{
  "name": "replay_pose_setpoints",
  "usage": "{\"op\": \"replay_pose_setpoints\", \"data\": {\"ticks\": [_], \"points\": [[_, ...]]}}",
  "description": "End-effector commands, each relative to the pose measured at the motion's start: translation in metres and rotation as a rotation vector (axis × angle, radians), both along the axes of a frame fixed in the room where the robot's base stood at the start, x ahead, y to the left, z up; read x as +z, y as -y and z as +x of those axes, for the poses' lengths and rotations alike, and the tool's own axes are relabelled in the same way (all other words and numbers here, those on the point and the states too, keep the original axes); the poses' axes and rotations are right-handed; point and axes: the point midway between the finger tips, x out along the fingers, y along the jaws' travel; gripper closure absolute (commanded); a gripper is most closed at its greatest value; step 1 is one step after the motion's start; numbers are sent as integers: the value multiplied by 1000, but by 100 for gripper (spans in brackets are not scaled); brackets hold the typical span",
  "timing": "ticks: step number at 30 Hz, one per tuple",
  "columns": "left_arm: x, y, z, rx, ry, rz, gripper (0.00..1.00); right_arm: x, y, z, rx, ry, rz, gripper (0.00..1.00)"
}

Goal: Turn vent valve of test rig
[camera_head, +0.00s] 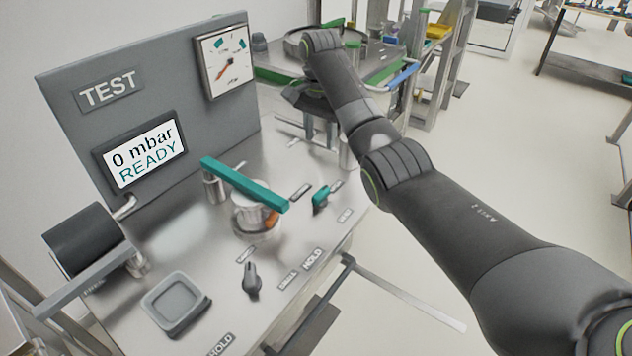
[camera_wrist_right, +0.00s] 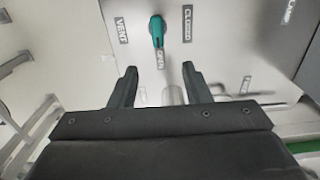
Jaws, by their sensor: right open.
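The vent valve is a small teal handle (camera_head: 320,198) at the right edge of the rig's steel top. In the wrist view my right gripper (camera_wrist_right: 158,70) is open and empty, with the handle ahead of the gap, apart from both fingers. My left gripper is not in view.
The rig (camera_head: 215,285) has a long teal lever (camera_head: 243,184) on a steel post, a black knob (camera_head: 251,280) and a square grey pad (camera_head: 176,303). The display (camera_head: 143,154) reads 0 mbar READY. A dial gauge (camera_head: 225,60) is on the back panel. Open floor lies right.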

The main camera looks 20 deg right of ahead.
Motion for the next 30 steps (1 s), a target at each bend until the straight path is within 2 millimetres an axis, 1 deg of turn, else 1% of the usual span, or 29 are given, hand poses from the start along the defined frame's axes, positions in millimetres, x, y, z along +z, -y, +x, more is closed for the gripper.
{"op": "replay_pose_setpoints", "data": {"ticks": [2, 6, 8, 10, 14, 18, 21, 27, 30], "points": [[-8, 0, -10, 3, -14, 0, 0, -9, 0, 0, 0, -1, 0, 56], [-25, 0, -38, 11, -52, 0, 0, -25, 0, 0, 1, 0, 0, 56], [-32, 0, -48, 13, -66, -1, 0, -33, 0, 0, 1, 0, 0, 56], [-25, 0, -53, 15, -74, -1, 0, -42, 0, -1, 1, -5, 0, 56], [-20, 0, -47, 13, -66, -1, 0, -70, 0, -1, 3, -4, 1, 56], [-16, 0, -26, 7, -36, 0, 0, -101, 0, -2, 2, -4, -1, 56], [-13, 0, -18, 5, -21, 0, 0, -123, 0, -2, 2, -4, 0, 56], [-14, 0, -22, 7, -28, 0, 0, -156, 0, -2, 3, -1, 0, 56], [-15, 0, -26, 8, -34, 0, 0, -166, 0, -1, 3, 0, 0, 56]]}}
